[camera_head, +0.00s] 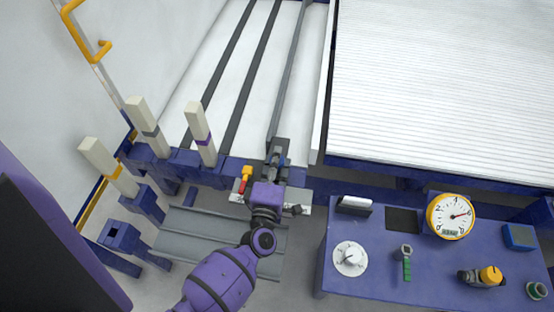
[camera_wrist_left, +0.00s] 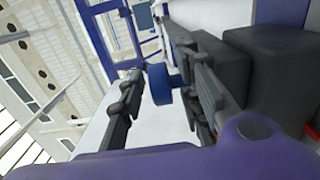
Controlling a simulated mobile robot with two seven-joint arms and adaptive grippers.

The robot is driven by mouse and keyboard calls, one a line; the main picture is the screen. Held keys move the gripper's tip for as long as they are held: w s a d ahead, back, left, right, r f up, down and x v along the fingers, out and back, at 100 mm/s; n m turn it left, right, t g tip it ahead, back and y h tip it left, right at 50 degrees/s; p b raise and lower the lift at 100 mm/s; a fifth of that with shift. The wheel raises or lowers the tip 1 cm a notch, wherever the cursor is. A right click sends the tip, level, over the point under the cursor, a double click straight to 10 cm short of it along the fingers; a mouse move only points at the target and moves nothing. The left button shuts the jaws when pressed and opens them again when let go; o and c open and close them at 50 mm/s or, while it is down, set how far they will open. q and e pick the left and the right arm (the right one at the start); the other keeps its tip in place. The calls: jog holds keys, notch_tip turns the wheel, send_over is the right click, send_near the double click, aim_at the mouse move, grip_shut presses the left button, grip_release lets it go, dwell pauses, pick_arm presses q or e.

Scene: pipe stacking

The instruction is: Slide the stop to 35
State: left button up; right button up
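The stop (camera_head: 282,146) is a dark grey block on the long grey rail (camera_head: 290,70), at the rail's near end in the head view. My left gripper (camera_head: 274,167) is at the stop's near side and partly covers it. In the left wrist view, my left gripper (camera_wrist_left: 163,72) has its two dark fingers apart. A blue round knob (camera_wrist_left: 160,84) shows between the fingers near their tips. I cannot tell whether either finger touches it. Dark blocks (camera_wrist_left: 275,75) stand right of the fingers. No scale reading is legible. My right gripper is not in view.
A red-and-yellow handle (camera_head: 245,178) is just left of the gripper. Pale posts (camera_head: 202,135) stand further left. A blue bench (camera_head: 375,285) with a gauge (camera_head: 450,215), a dial (camera_head: 350,258) and tools is at right. A white slatted surface (camera_head: 440,90) lies beyond.

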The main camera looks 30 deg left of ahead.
pick_arm(q)
jog(key=v, duration=1.2)
dwell(0.4)
